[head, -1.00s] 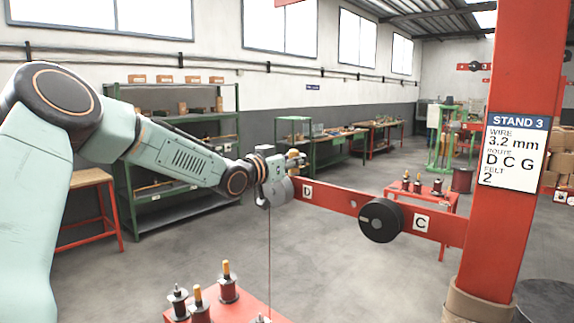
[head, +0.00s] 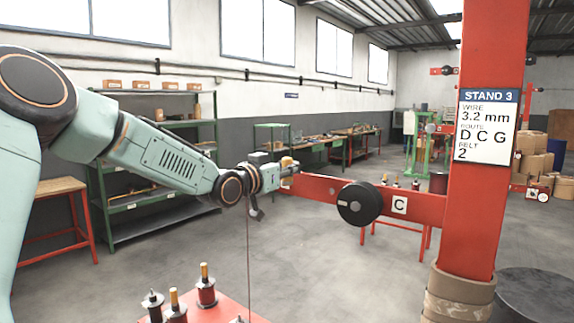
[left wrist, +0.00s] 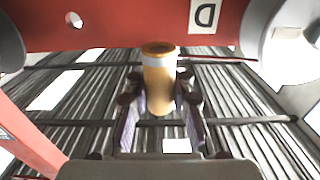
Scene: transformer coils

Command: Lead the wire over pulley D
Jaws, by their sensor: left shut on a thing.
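My left gripper (head: 287,170) is shut on an orange-brown handle with a pale band; it shows as a cylinder (left wrist: 159,80) between the fingers in the left wrist view. The gripper is at the left end of the red crossbar (head: 320,187). The thin wire (head: 248,265) hangs below the gripper toward the red table. Pulley D cannot be clearly made out in the head view. The right gripper is not in view.
A black pulley (head: 359,203) sits on the bar beside the C label (head: 399,204). The red post (head: 480,190) carries the stand sign (head: 487,125) reading route D C G. A red table (head: 225,312) with several spools (head: 206,287) is below.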

